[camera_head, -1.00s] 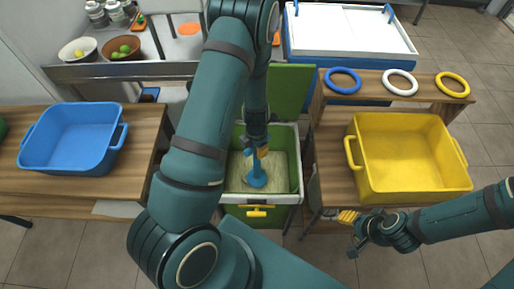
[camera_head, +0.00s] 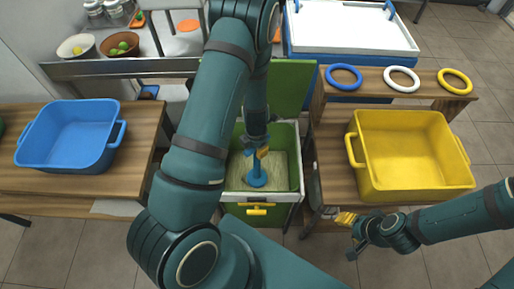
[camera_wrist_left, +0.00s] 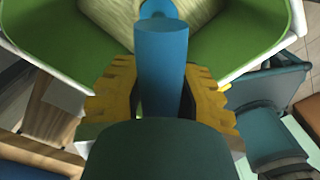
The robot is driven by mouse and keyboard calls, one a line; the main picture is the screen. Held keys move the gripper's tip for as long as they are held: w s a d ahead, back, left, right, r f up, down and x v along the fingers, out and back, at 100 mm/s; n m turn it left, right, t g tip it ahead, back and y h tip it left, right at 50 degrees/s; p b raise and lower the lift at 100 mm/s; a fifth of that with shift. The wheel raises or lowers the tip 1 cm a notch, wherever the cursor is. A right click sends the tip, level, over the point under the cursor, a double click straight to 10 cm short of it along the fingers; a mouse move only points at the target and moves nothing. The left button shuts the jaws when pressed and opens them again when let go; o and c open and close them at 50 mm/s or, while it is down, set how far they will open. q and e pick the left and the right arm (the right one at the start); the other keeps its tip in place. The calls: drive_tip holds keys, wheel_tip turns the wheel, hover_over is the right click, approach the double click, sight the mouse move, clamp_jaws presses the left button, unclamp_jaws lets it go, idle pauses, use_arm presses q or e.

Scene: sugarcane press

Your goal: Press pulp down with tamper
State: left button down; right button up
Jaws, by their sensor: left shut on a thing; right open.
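The blue tamper (camera_head: 257,177) stands roughly upright in the green press box (camera_head: 296,165). Its round foot is on or just above the pale pulp (camera_head: 277,172); the exact contact is hard to tell. My left gripper (camera_head: 261,151) is shut on the tamper's handle; in the left wrist view the yellow fingers (camera_wrist_left: 160,100) sit on both sides of the blue tamper shaft (camera_wrist_left: 160,55). Pulp (camera_wrist_left: 200,10) shows at the top of that view. My right gripper (camera_head: 347,232) is open and empty, low in front of the right table.
A blue tub (camera_head: 75,165) stands on the left wooden table, and a yellow tub (camera_head: 415,185) on the right one. Blue (camera_head: 343,77), white (camera_head: 401,81) and yellow (camera_head: 453,82) rings lie on a shelf behind. The box's green lid (camera_head: 287,88) stands open at the back.

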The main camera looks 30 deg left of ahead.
use_arm(q)
wheel_tip(320, 180, up, 4)
drive_tip(key=p, duration=0.3)
drive_tip(key=shift+f, duration=0.25)
wheel_tip(320, 180, up, 5)
drive_tip(key=p, duration=0.4)
drive_tip(key=shift+p, duration=0.35)
wheel_tip(320, 180, up, 3)
drive_tip(key=p, duration=0.2)
drive_tip(key=shift+r+p, duration=0.1)
drive_tip(key=shift+p, duration=0.3)
wheel_tip(320, 180, up, 10)
drive_tip(key=p, duration=0.8)
drive_tip(key=shift+r, duration=0.15)
